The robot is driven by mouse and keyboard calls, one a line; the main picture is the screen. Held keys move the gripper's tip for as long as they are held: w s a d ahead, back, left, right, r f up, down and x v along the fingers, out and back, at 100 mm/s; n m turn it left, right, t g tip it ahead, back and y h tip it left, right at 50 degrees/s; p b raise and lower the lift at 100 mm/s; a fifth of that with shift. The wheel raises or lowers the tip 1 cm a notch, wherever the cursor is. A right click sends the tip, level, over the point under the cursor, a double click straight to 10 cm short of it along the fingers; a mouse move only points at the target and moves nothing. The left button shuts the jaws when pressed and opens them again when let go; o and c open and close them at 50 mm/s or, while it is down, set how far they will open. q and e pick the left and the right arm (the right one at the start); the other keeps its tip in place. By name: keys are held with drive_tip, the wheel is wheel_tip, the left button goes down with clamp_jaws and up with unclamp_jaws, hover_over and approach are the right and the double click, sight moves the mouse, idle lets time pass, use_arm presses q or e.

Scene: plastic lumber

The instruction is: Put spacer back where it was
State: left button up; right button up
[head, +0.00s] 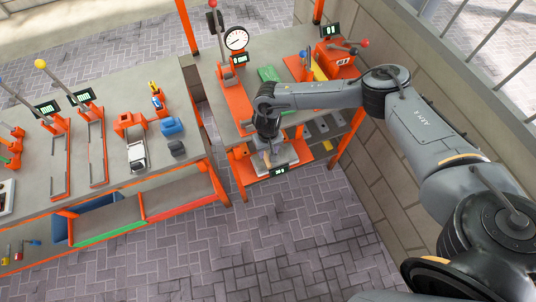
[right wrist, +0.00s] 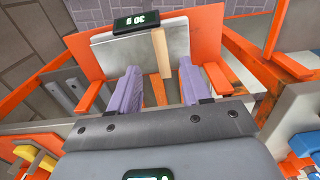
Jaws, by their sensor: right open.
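In the right wrist view a narrow tan strip (right wrist: 161,52), which looks like the spacer, stands against a pale grey plate (right wrist: 118,60) in an orange station (right wrist: 200,45). My right gripper (right wrist: 162,82) has its two purple-grey fingers spread. The strip lies ahead of the gap between them, nearer the right finger, and neither finger visibly grips it. In the head view my right gripper (head: 268,154) hangs low at the front of the right bench, above the orange station (head: 282,165). The strip cannot be made out there. My left gripper is out of view.
A small display (right wrist: 137,19) sits on the plate's top edge. Orange side walls and posts stand close around the gripper. Upper right bench (head: 215,110) carries a dial gauge (head: 236,39) and a green cloth-like item (head: 268,74). The paved floor (head: 270,245) in front is clear.

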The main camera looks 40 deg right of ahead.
drive_tip(key=s+a+n+t+y, duration=0.15)
drive_tip(key=a+n, duration=0.25)
drive_tip(key=a, duration=0.7)
drive_tip(key=s+a+n+t+y, duration=0.1)
drive_tip(key=s+a+n+y, duration=0.2)
drive_tip(key=a, duration=0.8)
drive_tip(key=s+a+r+n+t+y, duration=0.2)
drive_tip(key=s+a+r+t, duration=0.1)
drive_tip(key=a+r, duration=0.65)
drive_tip(key=s+d+m+g+h, duration=0.1)
drive_tip(key=s+d+h, duration=0.2)
drive_tip(key=s+d, duration=0.4)
drive_tip(key=s+d+m+g+h, duration=0.1)
drive_tip(key=s+d+h, duration=0.2)
drive_tip(key=d, duration=1.2)
drive_tip(key=s, duration=0.3)
drive_tip(key=shift+s+d+r+m, duration=0.2)
drive_tip(key=shift+s+r+m, duration=0.05)
drive_tip(key=shift+s+m, duration=0.15)
drive_tip(key=shift+w+r, duration=0.1)
